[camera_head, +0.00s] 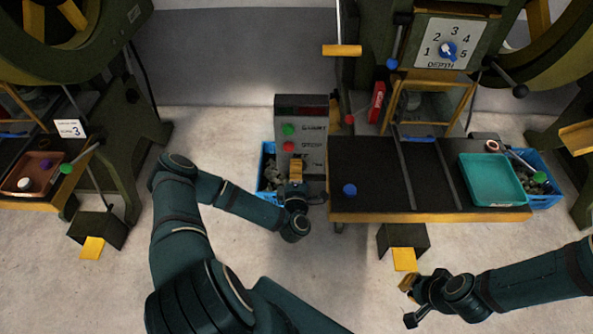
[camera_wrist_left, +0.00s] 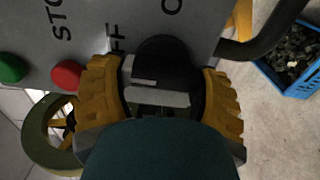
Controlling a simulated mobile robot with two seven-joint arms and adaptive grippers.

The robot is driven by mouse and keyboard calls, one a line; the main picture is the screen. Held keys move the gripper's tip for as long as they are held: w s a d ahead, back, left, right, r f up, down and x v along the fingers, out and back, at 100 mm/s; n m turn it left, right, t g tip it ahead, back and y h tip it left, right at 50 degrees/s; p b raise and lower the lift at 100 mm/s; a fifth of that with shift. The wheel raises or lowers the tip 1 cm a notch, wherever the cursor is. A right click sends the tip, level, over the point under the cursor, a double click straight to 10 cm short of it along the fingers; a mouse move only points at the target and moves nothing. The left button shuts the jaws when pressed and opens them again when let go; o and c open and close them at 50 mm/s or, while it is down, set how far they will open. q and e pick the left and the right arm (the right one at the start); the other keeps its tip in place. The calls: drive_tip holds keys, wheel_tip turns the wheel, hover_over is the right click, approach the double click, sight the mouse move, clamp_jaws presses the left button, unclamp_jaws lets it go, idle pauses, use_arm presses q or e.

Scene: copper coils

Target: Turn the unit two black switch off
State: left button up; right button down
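The grey control panel (camera_head: 301,125) of the middle machine has a green button (camera_head: 288,130), a red button (camera_head: 288,147) and START and STOP labels. In the head view my left gripper (camera_head: 296,170) is at the panel's lower part and hides the switch. In the left wrist view the round black switch (camera_wrist_left: 163,62) lies between the yellow fingers of my left gripper (camera_wrist_left: 163,95), which are apart, one on each side. I cannot tell if they touch it. A partly hidden OFF label (camera_wrist_left: 115,38) is left of the switch.
A black worktable with a yellow edge (camera_head: 430,216) stands right of the panel, with a teal tray (camera_head: 492,180) on it. Blue crates (camera_wrist_left: 292,75) stand beside it. A pedal box (camera_head: 403,240) is below. Another machine (camera_head: 110,100) stands left.

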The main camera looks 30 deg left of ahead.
use_arm(q)
drive_tip(key=o, duration=0.5)
drive_tip(key=v, duration=1.2)
drive_tip(key=shift+d, duration=0.1)
